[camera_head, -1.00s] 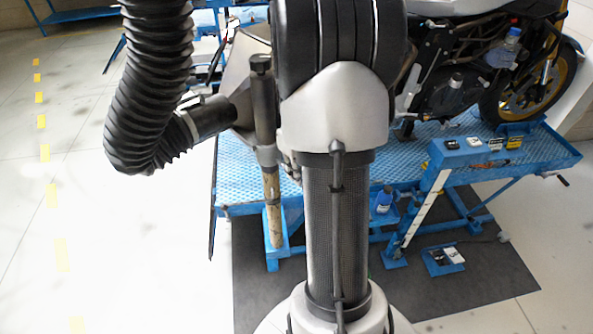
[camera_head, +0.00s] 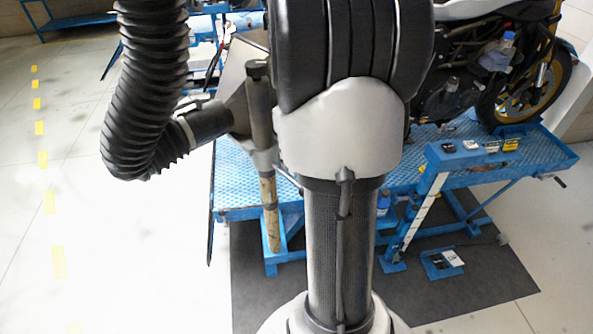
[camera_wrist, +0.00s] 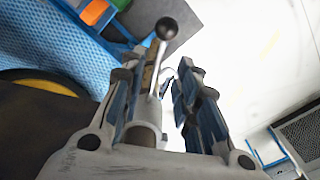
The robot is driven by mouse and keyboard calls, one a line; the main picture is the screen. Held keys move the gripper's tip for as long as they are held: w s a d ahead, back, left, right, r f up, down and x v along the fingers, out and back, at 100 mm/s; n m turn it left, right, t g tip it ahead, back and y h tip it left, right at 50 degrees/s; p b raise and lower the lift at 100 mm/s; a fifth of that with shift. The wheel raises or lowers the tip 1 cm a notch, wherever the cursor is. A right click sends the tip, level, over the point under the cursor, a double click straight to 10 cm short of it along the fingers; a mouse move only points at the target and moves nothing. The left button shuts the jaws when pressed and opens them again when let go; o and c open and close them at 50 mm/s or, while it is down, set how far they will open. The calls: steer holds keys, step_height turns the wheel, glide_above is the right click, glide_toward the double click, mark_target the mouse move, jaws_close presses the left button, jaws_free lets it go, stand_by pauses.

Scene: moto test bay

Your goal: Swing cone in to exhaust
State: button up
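The grey cone (camera_head: 237,66) sits on the end of a black corrugated hose (camera_head: 146,90) in the head view. The exhaust is not clearly visible behind my arm. My gripper (camera_wrist: 156,78) shows only in the wrist view. Its two fingers are spread apart. A metal lever with a black ball knob (camera_wrist: 166,28) reaches up between them, nearer the left finger. A gap shows between the lever and the right finger.
The motorcycle (camera_head: 470,75) stands on a blue lift table (camera_head: 235,178). A blue side tray (camera_head: 500,158) holds small boxes at the right. A dark mat (camera_head: 465,293) lies under the lift. Pale floor (camera_head: 110,230) is clear at the left.

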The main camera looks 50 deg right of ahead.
steer(key=shift+r, duration=2.3)
steer(key=shift+a, duration=0.2)
